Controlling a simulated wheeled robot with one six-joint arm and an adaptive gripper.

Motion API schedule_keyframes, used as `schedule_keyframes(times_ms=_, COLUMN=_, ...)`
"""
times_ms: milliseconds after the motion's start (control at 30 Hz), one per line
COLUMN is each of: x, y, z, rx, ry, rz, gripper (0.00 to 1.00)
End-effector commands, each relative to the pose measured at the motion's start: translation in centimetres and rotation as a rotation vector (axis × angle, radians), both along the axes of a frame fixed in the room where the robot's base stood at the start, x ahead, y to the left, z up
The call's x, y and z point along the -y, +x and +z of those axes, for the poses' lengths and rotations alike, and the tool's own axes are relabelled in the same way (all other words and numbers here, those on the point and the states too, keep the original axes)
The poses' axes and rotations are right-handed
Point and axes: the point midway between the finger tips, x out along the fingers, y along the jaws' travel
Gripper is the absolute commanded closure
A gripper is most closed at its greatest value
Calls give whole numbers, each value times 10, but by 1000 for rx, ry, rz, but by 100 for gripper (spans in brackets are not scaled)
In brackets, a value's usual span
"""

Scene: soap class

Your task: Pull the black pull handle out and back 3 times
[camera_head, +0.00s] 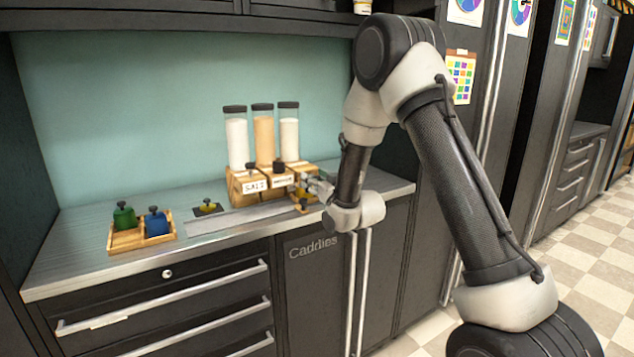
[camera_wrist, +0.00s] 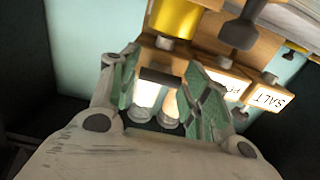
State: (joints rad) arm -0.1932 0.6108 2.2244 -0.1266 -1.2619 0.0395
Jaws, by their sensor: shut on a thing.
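A wooden dispenser (camera_head: 234,190) with three clear tubes stands on the metal counter. Its compartments have black pull handles; two show in the head view, one on the salt part (camera_head: 250,167) and one on the middle part (camera_head: 278,166). My gripper (camera_head: 318,188) is at the dispenser's right end. In the wrist view its green-padded fingers (camera_wrist: 162,80) are closed around a dark bar, the black pull handle (camera_wrist: 160,76), in front of the wood. In the head view my gripper hides that handle. A yellow container (camera_wrist: 176,17) is close by in the wrist view.
A wooden tray (camera_head: 126,240) with a green container (camera_head: 124,217) and a blue container (camera_head: 157,224) is at the counter's left. A small yellow item on a dark pad (camera_head: 208,208) lies left of the dispenser. The counter's front strip is clear.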

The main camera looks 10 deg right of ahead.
Motion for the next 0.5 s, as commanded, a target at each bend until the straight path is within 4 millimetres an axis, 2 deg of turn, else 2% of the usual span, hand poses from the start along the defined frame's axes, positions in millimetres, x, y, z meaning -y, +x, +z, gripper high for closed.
schedule_keyframes(times_ms=33, x=-1, y=3, z=5, rx=12, ry=2, rz=2, gripper=49)
schedule_keyframes(times_ms=167, x=-1, y=2, z=4, rx=11, ry=1, rz=1, gripper=28)
schedule_keyframes(times_ms=500, x=0, y=0, z=3, rx=6, ry=0, rz=0, gripper=28)
